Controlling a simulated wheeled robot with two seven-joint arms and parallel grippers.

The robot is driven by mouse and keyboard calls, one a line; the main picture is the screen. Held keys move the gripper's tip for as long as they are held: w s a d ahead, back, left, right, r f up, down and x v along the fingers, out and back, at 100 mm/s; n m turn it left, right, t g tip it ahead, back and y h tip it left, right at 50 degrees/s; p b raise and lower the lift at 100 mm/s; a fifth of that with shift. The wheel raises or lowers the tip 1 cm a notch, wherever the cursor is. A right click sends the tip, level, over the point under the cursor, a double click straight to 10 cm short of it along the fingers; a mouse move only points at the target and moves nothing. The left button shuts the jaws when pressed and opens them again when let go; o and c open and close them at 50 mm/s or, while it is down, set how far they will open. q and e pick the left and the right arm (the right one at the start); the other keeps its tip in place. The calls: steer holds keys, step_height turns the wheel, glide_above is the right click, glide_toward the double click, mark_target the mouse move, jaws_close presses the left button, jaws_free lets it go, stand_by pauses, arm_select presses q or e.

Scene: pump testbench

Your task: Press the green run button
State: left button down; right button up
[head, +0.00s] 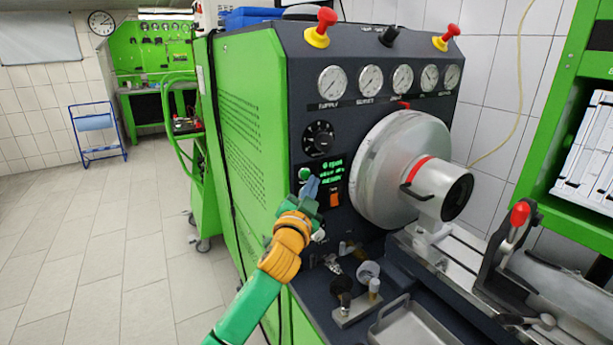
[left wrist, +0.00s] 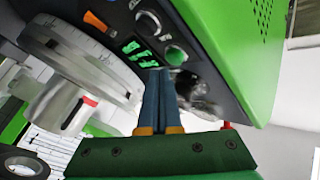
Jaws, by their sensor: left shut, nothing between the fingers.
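The green run button (head: 304,174) is a round green button on the dark front panel, at the left of a small display with green text. It also shows in the left wrist view (left wrist: 175,55). My left gripper (head: 311,186) is shut and empty, its blue-grey fingers together just below and right of the button in the head view. In the left wrist view the fingertips (left wrist: 160,72) point at the panel close beside the button. I cannot tell whether they touch the panel. My right gripper is in neither view.
The display (head: 332,168) and an orange switch (head: 334,199) are close to the fingers. A black knob (head: 319,138) is above. A large grey chuck (head: 385,170) juts out at the right. Loose parts and a metal tray (head: 414,328) lie on the bench below.

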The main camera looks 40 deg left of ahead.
arm_select(q)
steer(key=shift+a, duration=0.15)
stand_by(0.4)
steer(key=shift+w+a, duration=0.15)
steer(key=shift+a, duration=0.1)
